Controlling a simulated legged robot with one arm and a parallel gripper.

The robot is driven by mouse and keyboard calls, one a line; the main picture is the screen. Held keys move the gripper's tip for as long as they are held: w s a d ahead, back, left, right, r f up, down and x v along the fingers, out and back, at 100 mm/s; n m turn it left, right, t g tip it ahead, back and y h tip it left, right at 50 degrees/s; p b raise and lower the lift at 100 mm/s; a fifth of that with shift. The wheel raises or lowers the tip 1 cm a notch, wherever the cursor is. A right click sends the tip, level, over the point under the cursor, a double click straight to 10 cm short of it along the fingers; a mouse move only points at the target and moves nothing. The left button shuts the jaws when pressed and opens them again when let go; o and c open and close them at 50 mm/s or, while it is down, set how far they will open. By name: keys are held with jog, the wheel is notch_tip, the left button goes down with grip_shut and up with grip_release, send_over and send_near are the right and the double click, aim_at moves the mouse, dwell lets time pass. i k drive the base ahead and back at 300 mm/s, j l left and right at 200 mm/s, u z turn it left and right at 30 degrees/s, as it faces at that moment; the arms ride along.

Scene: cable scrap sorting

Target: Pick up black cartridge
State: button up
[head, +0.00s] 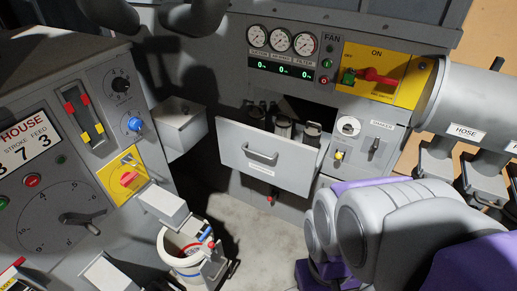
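An open drawer (238,141) with a bar handle sticks out of the grey machine in the middle of the head view. Several small cylinders stand in it behind its front panel. Two grey-looking cylinders with dark tops, one in the middle (283,127) and one at the right (312,132), show their upper parts. Darker small shapes (258,109) lie at the drawer's left end. Shadow and the drawer front hide much of them, so I cannot tell which is the black cartridge. My gripper is not in view.
A control cabinet (85,165) stands at the left, with a white bucket (172,243) holding items below it. A grey box (183,130) juts out left of the drawer. A hose drum (462,100) is at the right. Bare floor (262,228) shows below the drawer.

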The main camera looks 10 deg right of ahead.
aim_at(312, 131)
jog(key=i+z, duration=0.1)
jog(key=z, duration=0.3)
jog(key=j+z, duration=0.1)
jog(key=z, duration=0.35)
jog(key=i+j+z, duration=0.1)
jog(key=z, duration=0.3)
jog(key=i+j+z, duration=0.1)
jog(key=z, duration=0.3)
